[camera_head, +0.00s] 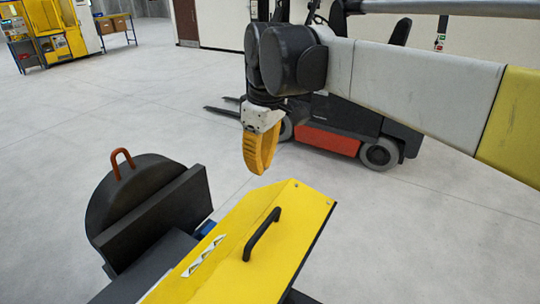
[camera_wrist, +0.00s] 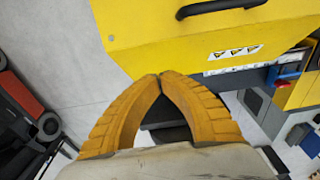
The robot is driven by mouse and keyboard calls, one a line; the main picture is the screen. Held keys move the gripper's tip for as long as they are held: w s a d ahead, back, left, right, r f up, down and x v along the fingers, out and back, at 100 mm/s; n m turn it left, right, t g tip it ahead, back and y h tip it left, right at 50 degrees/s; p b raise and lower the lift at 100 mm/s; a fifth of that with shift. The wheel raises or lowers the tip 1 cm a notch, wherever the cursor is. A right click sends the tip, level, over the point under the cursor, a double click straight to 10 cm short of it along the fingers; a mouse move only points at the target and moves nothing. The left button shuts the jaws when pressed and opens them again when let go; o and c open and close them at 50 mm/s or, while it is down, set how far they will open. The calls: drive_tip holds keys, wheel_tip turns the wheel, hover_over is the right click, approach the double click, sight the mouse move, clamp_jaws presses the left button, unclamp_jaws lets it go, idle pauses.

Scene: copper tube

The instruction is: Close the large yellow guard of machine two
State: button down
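The large yellow guard (camera_head: 225,262) is a sloped panel with warning stickers, at the bottom centre of the head view. It also fills the top of the wrist view (camera_wrist: 165,45). Its black bar handle (camera_head: 262,234) stands on its face; part of it shows at the top edge of the wrist view (camera_wrist: 220,5). My gripper (camera_head: 257,172) has orange ribbed fingers and hangs near the guard's far edge, apart from the handle. In the wrist view its fingertips (camera_wrist: 160,77) meet with nothing between them. I cannot tell how far open the guard stands.
A black round machine part (camera_head: 130,200) with a copper-coloured loop (camera_head: 122,163) stands left of the guard. A red and black forklift (camera_head: 335,137) is parked behind my arm. Yellow machinery (camera_head: 50,30) stands far left. The grey floor between is clear.

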sight(268, 200)
wheel_tip(268, 200, down, 4)
drive_tip(key=shift+w+a+r, duration=0.1)
drive_tip(key=shift+r, duration=0.15)
drive_tip(key=shift+s+d+f+p, duration=0.25)
drive_tip(key=shift+d+f, duration=0.1)
drive_tip(key=shift+f, duration=0.1)
drive_tip(key=shift+s+d+f+p, duration=0.15)
drive_tip(key=shift+s+d+f, duration=0.05)
drive_tip(key=shift+d+f, duration=0.2)
drive_tip(key=shift+s+d+f, duration=0.2)
drive_tip(key=shift+d+f, duration=0.15)
drive_tip(key=shift+f, duration=0.2)
